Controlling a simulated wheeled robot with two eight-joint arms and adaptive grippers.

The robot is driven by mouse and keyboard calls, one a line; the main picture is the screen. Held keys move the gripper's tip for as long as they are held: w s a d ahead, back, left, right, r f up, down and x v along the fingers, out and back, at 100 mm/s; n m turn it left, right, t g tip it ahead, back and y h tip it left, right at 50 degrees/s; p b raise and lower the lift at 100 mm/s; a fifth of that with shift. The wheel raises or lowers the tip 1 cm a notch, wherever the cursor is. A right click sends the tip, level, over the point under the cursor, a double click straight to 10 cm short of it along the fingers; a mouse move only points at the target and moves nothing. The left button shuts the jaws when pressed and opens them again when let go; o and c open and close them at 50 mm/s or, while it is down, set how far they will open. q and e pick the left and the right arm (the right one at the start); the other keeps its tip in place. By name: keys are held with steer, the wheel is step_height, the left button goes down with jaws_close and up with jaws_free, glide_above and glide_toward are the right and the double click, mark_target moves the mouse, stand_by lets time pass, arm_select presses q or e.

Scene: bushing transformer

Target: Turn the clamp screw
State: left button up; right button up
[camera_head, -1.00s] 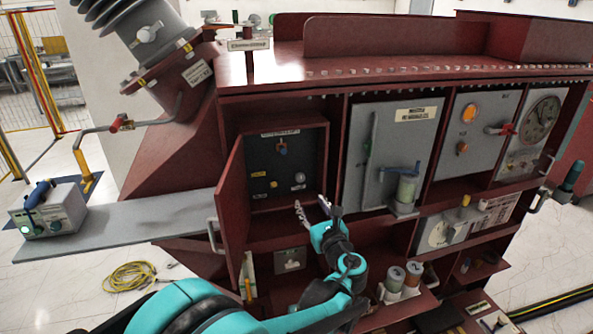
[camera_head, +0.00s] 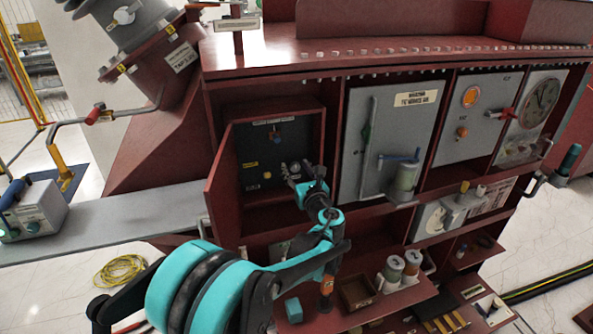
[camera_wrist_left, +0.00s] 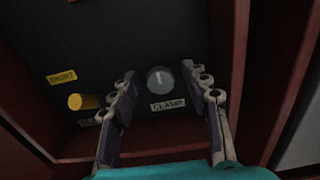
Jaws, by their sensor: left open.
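The clamp screw (camera_wrist_left: 159,79) is a round grey knob with a light slot, above a label reading CLAMP, on a dark panel inside an open red compartment. In the left wrist view it sits between and beyond my left gripper's fingertips. The fingers are open, one each side, with nothing held; I cannot tell whether they touch the screw. In the head view my left gripper (camera_head: 297,171) reaches into the right part of the compartment and hides the screw. My right gripper is not in view.
A yellow knob (camera_wrist_left: 83,101) is left of the screw. The compartment's red side wall (camera_wrist_left: 228,60) stands close on the right. The open red door (camera_head: 222,183) is on the left.

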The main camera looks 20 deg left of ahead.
arm_select(q)
jaws_close()
